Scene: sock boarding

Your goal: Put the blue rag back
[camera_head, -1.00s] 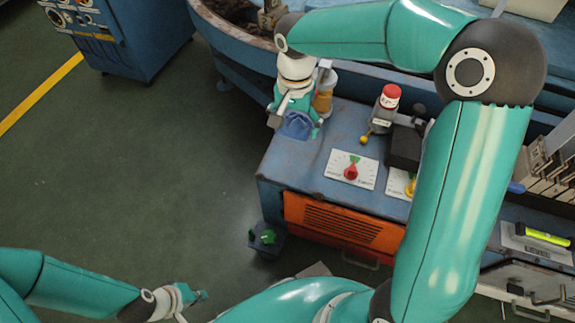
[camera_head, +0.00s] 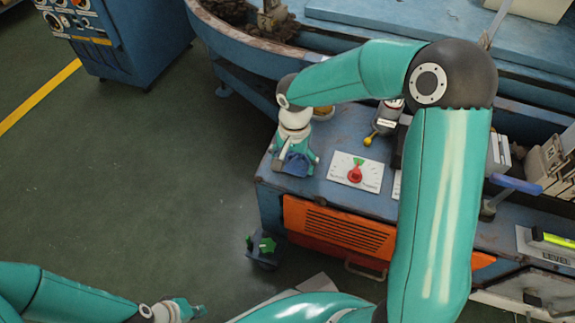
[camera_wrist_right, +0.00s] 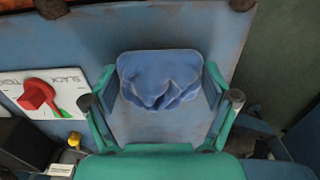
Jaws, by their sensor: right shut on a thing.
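The blue rag (camera_head: 296,164) is a crumpled bundle at the left end of the blue bench top. My right gripper (camera_head: 293,168) reaches down to it from above and is shut on it. In the right wrist view the rag (camera_wrist_right: 160,80) sits between the two finger sides of my right gripper (camera_wrist_right: 163,105). Whether the rag touches the bench top is not clear. My left gripper (camera_head: 188,308) is low at the left, over the floor and away from the bench; its jaws are too small to read.
A white dial plate with a red knob (camera_head: 355,173) lies right of the rag. A blue bin (camera_head: 263,252) with green pieces is below the bench's left end. Open floor lies left.

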